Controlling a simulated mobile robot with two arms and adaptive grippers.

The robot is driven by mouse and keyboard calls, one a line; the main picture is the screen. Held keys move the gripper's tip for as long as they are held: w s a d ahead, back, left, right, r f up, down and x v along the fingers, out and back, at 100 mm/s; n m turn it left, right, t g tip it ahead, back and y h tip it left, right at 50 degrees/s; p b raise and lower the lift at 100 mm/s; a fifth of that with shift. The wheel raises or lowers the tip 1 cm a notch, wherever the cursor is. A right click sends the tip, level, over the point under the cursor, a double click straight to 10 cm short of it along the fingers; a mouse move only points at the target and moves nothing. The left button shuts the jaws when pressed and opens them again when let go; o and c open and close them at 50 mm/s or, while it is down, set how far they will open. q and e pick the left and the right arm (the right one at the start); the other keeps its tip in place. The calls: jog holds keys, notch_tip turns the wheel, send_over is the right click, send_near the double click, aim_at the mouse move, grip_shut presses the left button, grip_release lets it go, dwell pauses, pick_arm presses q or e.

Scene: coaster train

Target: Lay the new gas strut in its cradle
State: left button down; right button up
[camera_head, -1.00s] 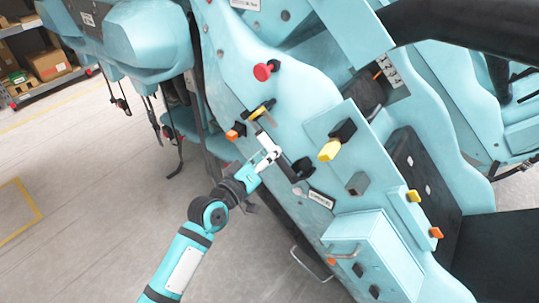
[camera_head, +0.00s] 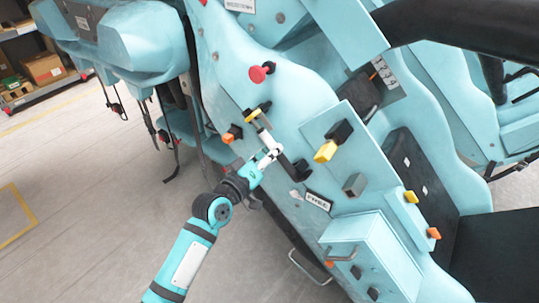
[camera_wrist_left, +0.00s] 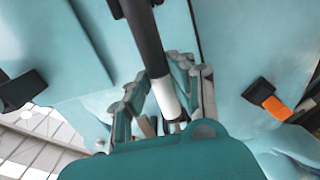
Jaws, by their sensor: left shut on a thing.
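My left gripper (camera_head: 270,157) is at the light-blue side panel of the coaster car, its fingers shut on the gas strut. In the left wrist view the strut shows as a black tube (camera_wrist_left: 145,40) with a pale lower section (camera_wrist_left: 165,95) that runs down between the fingertips (camera_wrist_left: 172,110). In the head view, a short pale piece of the strut (camera_head: 265,136) shows above the fingers. A black and yellow holder (camera_head: 256,113) sits above it and a black bracket (camera_head: 298,171) beside the fingers. I cannot tell whether the strut is seated. My right gripper is out of view.
A red knob (camera_head: 260,74) and an orange-tipped black part (camera_head: 234,133) stick out near the gripper. A yellow-ended handle (camera_head: 327,151) and a box with a handle (camera_head: 350,245) are to the right. Open floor (camera_head: 80,210) lies at the left.

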pick_arm(q)
jog(key=shift+w+d, duration=0.4)
jog(key=shift+w, duration=0.15)
jog(key=c, duration=1.1)
grip_release()
jog(key=shift+o, duration=0.2)
jog(key=v, duration=1.2)
jog(key=shift+f, duration=0.1)
